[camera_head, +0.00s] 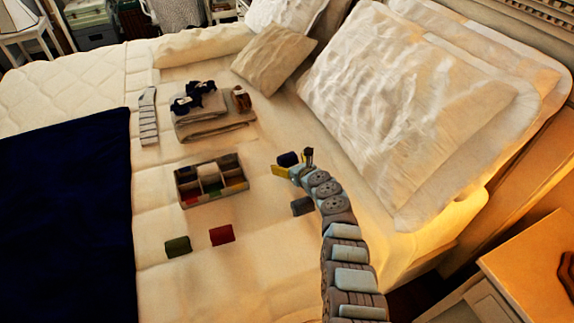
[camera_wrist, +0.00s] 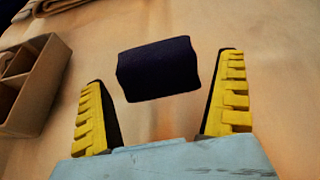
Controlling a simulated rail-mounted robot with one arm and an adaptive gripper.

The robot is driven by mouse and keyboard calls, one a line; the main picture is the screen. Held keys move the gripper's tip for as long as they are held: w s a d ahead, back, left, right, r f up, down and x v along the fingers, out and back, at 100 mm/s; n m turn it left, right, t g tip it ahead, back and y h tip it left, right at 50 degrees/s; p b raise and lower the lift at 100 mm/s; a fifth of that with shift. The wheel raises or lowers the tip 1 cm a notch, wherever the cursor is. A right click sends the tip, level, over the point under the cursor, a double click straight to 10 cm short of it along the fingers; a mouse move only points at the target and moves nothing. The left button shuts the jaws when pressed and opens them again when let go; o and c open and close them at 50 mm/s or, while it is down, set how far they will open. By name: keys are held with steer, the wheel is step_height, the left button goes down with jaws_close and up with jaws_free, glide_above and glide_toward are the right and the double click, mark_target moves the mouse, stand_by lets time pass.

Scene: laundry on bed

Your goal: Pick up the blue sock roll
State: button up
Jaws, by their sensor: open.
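The blue sock roll (camera_head: 288,159), a dark navy cylinder, lies on the pale bed cover beside my gripper in the head view. In the wrist view the blue sock roll (camera_wrist: 158,68) lies crosswise between and slightly beyond my yellow fingertips, with a gap on both sides. My gripper (camera_head: 294,164) is open and empty, low over the bed. In the wrist view, both fingers of my gripper (camera_wrist: 163,72) are spread wide and neither appears to touch the roll.
Large pillows (camera_head: 400,100) rise to the right.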

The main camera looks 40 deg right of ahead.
steer(key=shift+b+x, duration=0.9)
steer(key=shift+b, duration=0.05)
steer(key=shift+d, duration=0.1)
steer(key=c, duration=1)
